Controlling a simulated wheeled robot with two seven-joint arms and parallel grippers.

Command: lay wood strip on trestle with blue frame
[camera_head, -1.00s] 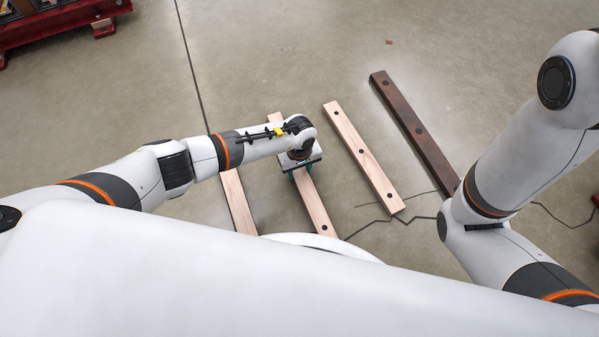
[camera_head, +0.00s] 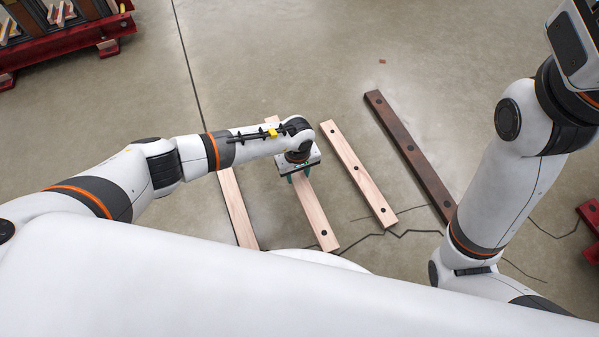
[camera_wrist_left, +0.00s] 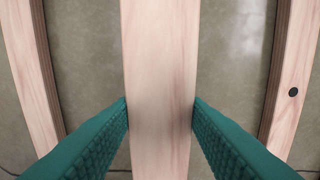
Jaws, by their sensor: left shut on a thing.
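A pale wood strip (camera_head: 318,218) with dark holes lies in the middle of the head view, partly hidden by my left wrist. My left gripper (camera_head: 299,174) is over it. In the left wrist view, the teal fingers of the left gripper (camera_wrist_left: 160,108) are shut on both sides of the strip (camera_wrist_left: 160,60). Whether the strip is off the floor I cannot tell. My right arm shows at the right, but its gripper fingers are out of the picture. No blue-framed trestle is in view.
Other pale strips lie to the left (camera_head: 238,212) and right (camera_head: 358,172) of the held one. A dark brown strip (camera_head: 408,150) lies farther right. A red-framed trestle (camera_head: 75,42) holding pieces stands at top left. Another red part (camera_head: 590,215) shows at the right edge.

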